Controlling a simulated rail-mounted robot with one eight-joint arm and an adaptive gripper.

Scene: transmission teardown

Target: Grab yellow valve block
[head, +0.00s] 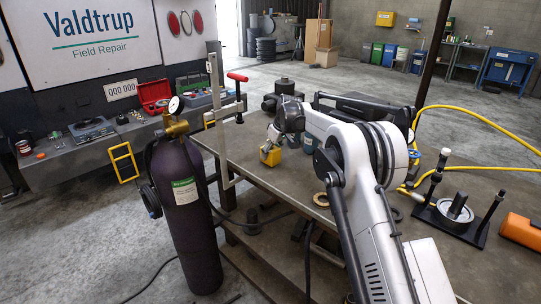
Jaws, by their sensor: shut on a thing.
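The yellow valve block (271,156) is a small yellow piece at the left part of the workbench top in the head view. My gripper (272,144) comes down on it from above and is shut on it. The block is at or just above the bench surface; I cannot tell which. The fingertips are small and partly hidden by the block and the wrist.
A dark gas cylinder (185,215) with a gauge stands left of the workbench (250,165). A clamp with a red handle (237,77) is at the bench edge.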

